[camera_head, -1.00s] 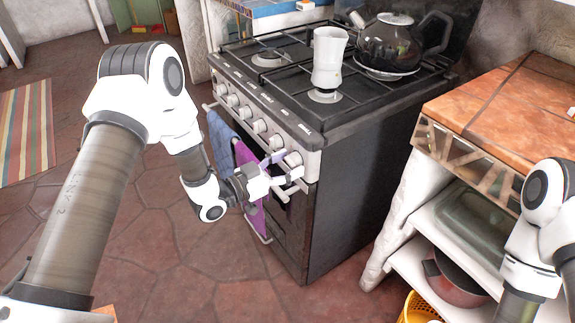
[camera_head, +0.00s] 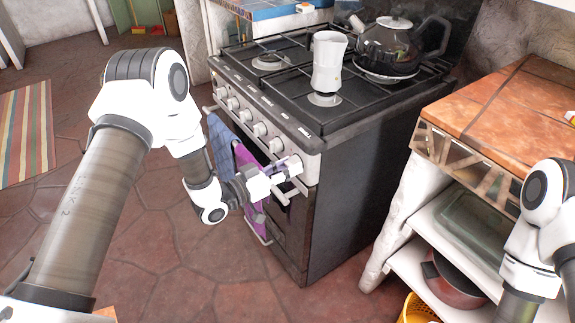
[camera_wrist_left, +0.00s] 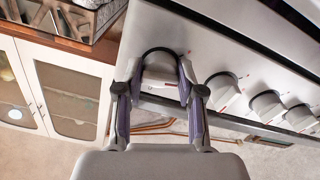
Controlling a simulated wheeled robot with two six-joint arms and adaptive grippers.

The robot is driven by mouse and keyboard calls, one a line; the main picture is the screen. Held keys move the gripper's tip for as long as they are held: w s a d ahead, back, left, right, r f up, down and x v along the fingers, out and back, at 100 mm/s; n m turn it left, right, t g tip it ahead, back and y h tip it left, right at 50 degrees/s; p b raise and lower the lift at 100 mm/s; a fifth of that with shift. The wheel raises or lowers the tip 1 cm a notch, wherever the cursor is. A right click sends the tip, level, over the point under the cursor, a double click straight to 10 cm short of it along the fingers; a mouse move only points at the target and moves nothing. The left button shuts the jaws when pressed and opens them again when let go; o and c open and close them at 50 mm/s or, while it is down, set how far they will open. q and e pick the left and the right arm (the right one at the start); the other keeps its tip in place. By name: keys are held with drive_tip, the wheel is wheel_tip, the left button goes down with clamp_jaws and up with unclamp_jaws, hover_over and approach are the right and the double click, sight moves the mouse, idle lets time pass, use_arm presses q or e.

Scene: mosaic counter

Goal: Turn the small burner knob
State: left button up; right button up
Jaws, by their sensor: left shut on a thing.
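The stove (camera_head: 340,190) has a row of pale round knobs along its front panel. The end knob at the panel's right corner (camera_head: 294,164) has my left gripper (camera_head: 288,172) at it. In the left wrist view this knob (camera_wrist_left: 160,66) sits between the two purple-grey fingers (camera_wrist_left: 160,76), which are shut on its sides. A dark ring arches around the knob's base. Part of the knob is hidden by the fingers in the head view. I cannot tell which burner it serves. My right arm shows at the right edge, but its gripper is out of view.
A white moka pot (camera_head: 328,62) and a dark kettle (camera_head: 390,45) stand on the stove top. Blue and purple towels (camera_head: 222,140) hang on the oven handle below the knobs. A tiled counter (camera_head: 510,100) with shelves stands to the right. The floor before the stove is clear.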

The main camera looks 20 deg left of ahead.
use_arm(q)
drive_tip(key=o, duration=1.1)
drive_tip(key=shift+o, duration=0.2)
drive_tip(key=v, duration=1.2)
clamp_jaws()
